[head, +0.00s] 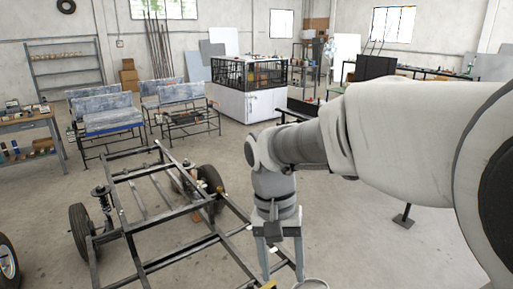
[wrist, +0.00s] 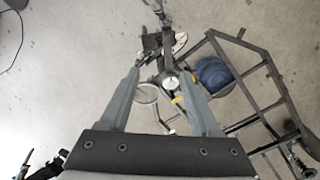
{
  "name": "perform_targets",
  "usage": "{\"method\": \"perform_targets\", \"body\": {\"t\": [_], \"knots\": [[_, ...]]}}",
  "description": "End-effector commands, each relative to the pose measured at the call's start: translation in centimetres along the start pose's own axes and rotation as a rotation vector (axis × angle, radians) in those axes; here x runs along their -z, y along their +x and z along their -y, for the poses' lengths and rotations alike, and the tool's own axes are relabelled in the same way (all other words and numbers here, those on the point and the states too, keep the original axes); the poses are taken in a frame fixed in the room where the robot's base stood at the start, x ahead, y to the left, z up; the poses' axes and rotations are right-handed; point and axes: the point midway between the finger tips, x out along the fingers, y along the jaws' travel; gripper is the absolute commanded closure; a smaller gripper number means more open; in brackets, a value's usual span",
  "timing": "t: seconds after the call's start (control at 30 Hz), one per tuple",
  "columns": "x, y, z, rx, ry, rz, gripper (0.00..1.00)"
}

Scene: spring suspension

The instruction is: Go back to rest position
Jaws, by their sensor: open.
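My gripper (head: 283,268) hangs from my arm at the lower middle of the head view, fingers pointing down and spread apart. It stands by the right side of a dark metal vehicle frame (head: 180,212). In the wrist view my gripper (wrist: 161,74) is open, with nothing clasped between the fingers. Beyond the fingertips are a dark suspension part with a pale round top (wrist: 170,83) and a corner of the frame (wrist: 243,76). A coil spring with a damper (head: 105,202) stands upright on the frame's left side.
A tyre (head: 78,232) sits at the frame's left and another (head: 210,181) at its far side. A pale ring (head: 311,284) is near the gripper. Benches (head: 108,118), a workbench (head: 30,124) and a caged white cabinet (head: 250,105) stand behind.

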Motion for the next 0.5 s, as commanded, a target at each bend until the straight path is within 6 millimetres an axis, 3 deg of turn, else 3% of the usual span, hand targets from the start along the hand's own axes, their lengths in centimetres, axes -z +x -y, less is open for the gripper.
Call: {"method": "perform_targets", "body": {"t": [0.2,0.5], "knots": [[-2.1,-1.9,-4.3,0.106,-0.044,-0.174,0.36],[-5.2,-2.6,-8.9,0.178,-0.107,-0.436,0.36]]}}
